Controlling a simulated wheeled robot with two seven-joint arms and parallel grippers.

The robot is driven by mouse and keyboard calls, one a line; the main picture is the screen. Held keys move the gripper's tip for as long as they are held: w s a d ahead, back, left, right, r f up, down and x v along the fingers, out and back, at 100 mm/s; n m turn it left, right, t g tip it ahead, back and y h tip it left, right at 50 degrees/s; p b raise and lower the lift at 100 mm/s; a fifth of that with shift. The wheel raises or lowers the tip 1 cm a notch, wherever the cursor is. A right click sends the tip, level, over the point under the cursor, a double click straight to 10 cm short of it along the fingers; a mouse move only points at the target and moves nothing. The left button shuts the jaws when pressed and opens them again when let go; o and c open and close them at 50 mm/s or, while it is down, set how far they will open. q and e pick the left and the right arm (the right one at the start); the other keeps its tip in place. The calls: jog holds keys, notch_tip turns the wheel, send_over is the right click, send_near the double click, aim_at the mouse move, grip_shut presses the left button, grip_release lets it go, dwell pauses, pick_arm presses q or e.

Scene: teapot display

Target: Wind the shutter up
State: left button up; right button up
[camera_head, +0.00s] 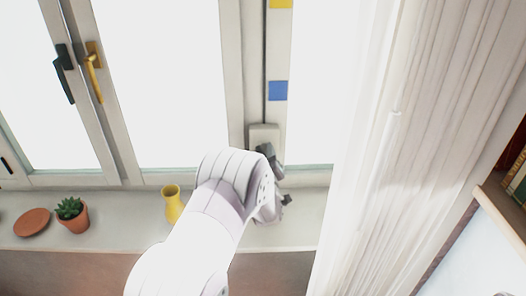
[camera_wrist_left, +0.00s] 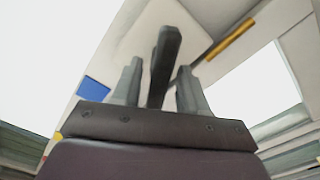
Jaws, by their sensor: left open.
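A pale winder box (camera_head: 264,136) is fixed low on the window post, with a dark vertical line running up from it. My left gripper (camera_head: 269,158) is just below and in front of the box, with my arm covering part of the view. In the left wrist view, a dark crank handle (camera_wrist_left: 164,55) stands between the two grey fingers of my left gripper (camera_wrist_left: 160,82). The fingers are open, with a gap visible on at least the right side of the handle. The shutter itself cannot be made out; the panes are bright white. My right gripper is not in view.
On the sill stand a yellow vase (camera_head: 172,204), a potted succulent (camera_head: 72,214) and a terracotta dish (camera_head: 32,222). A white curtain (camera_head: 400,180) hangs close on the right. Window handles, one black (camera_head: 64,72) and one yellow (camera_head: 94,70), are at left.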

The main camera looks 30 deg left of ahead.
pick_arm(q)
jog(key=shift+w+f, duration=0.1)
jog(key=shift+w, duration=0.45)
jog(key=shift+s+a, duration=0.1)
jog(key=shift+s, duration=0.05)
jog(key=c, duration=0.3)
grip_shut()
jog(key=shift+m, duration=0.9)
